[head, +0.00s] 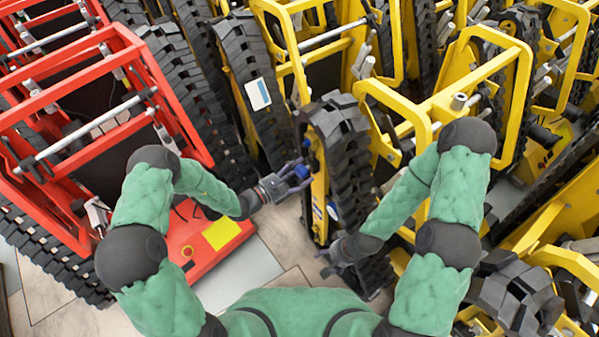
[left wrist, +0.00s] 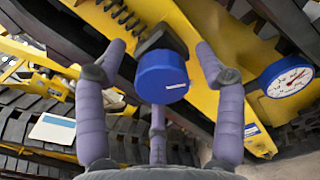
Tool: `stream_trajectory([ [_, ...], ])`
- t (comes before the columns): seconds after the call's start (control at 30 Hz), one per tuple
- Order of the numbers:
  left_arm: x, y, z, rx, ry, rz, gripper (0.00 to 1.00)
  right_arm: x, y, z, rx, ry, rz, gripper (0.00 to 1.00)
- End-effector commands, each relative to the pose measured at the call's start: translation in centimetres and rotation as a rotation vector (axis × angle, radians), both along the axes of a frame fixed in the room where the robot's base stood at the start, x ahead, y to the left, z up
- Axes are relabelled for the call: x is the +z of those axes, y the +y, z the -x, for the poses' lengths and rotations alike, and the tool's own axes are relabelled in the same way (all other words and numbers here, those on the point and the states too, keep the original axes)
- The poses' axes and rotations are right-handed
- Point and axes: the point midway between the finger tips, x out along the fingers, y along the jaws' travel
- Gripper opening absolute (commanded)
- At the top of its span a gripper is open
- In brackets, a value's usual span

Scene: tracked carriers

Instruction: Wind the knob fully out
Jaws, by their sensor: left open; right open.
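The blue knob (left wrist: 162,78) sits on the side of a yellow tracked carrier (left wrist: 195,22) in the left wrist view, with a short white mark on its face. In the head view the knob (head: 301,170) is small and partly behind my fingers. My left gripper (head: 297,178) is open with its fingers pointing at the knob. In the left wrist view the purple-grey fingers of the left gripper (left wrist: 160,55) stand on either side of the knob, with gaps, and a third finger is below it. My right gripper (head: 328,262) is low beside the carrier's track, away from the knob.
A round blue-rimmed gauge (left wrist: 288,76) is right of the knob. A red tracked carrier (head: 180,245) stands at the left; several yellow carriers crowd the right and back. A strip of tiled floor (head: 285,235) lies between red and yellow carriers.

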Motion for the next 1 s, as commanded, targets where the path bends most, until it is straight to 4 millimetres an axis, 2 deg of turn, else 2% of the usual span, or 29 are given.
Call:
stream_trajectory([
  [0.17, 0.0, 0.0, 0.0, 0.0, 0.0, 0.0, 0.7, 0.0, 0.0, 0.0, 0.0, 0.0, 0.0, 0.7],
  [0.23, 0.0, 0.0, 0.0, 0.0, 0.0, 0.0, 0.56, 0.0, 0.0, 0.0, 0.0, 0.0, 0.0, 0.7],
  [0.37, 0.0, 0.0, 0.0, -0.001, 0.0, 0.001, 0.19, 0.0, 0.0, 0.0, 0.0, 0.0, 0.0, 0.7],
  [0.4, 0.0, 0.0, 0.0, -0.001, 0.0, 0.001, 0.15, 0.0, 0.0, 0.0, 0.0, 0.0, 0.0, 0.7],
  [0.67, 0.3, -0.1, 0.0, -0.003, 0.011, 0.012, 0.15, 0.4, 0.0, 0.0, 0.0, 0.0, 0.0, 0.7],
  [1.0, 0.5, 0.0, -0.1, -0.005, 0.203, 0.155, 0.15, 3.0, 0.0, 0.0, 0.0, 0.0, 0.0, 0.7],
])
